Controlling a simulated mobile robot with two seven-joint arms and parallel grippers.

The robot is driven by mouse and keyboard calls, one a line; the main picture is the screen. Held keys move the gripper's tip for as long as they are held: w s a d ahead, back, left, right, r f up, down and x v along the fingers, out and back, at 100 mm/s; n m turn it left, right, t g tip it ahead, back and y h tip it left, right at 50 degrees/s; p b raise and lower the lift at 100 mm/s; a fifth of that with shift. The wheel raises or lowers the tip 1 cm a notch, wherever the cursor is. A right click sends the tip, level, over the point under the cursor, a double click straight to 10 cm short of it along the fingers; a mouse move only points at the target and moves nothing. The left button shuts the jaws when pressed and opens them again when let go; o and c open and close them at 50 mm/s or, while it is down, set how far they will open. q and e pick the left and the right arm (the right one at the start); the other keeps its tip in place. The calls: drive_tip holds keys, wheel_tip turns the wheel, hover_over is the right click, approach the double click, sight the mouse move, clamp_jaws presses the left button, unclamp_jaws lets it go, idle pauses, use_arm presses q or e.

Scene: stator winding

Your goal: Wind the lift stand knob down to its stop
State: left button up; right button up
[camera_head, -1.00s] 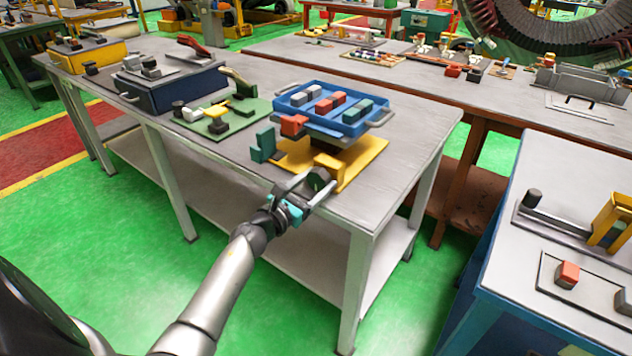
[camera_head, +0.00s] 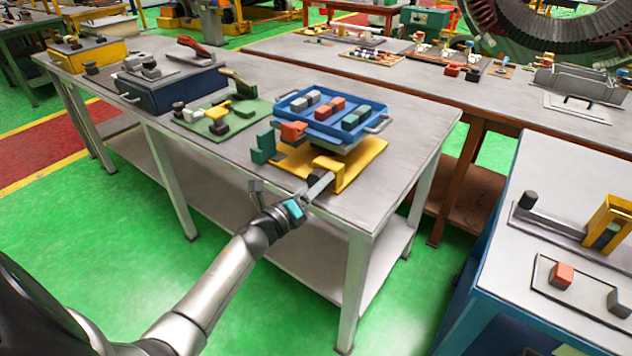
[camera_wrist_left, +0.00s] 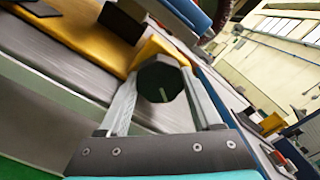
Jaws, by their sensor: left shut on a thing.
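The lift stand has a yellow base (camera_head: 368,162) near the front edge of the table and carries a blue tray (camera_head: 340,134) with grey, red and teal blocks. In the left wrist view its dark, many-sided knob (camera_wrist_left: 160,82) with a pale line mark sits between the fingers, in front of the yellow block of the stand. My left gripper (camera_head: 289,189) is shut on the knob at the front of the stand; it also shows in the left wrist view (camera_wrist_left: 164,100). My right gripper is not in view.
A teal block-shaped piece (camera_head: 263,147) and a red piece (camera_head: 293,131) stand left of the tray. A green board (camera_head: 228,127) with small parts lies further left, beside a dark blue box (camera_head: 172,88). The grey tabletop (camera_head: 410,122) is bare right of the stand.

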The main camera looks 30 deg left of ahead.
use_arm(q)
drive_tip(key=n+p, duration=0.1)
drive_tip(key=n, duration=0.4)
drive_tip(key=shift+n, duration=0.3)
drive_tip(key=n+p, duration=0.1)
drive_tip(key=n, duration=0.2)
drive_tip(key=shift+r+n+p, duration=0.1)
drive_tip(key=shift+n+p, duration=0.2)
drive_tip(key=n+p, duration=0.1)
drive_tip(key=n, duration=0.2)
drive_tip(key=shift+n, duration=0.3)
drive_tip(key=n+p, duration=0.1)
drive_tip(key=n, duration=0.5)
drive_tip(key=shift+p, duration=0.4)
drive_tip(key=n, duration=0.6)
drive_tip(key=shift+p, duration=0.4)
drive_tip(key=o, duration=1.4)
drive_tip(key=shift+s, duration=0.1)
drive_tip(key=s+p, duration=0.1)
drive_tip(key=s, duration=0.4)
drive_tip(key=s+a+p, duration=0.1)
drive_tip(key=s, duration=0.4)
drive_tip(key=s+p, duration=0.1)
drive_tip(key=s, duration=0.4)
drive_tip(key=shift+a, duration=0.15)
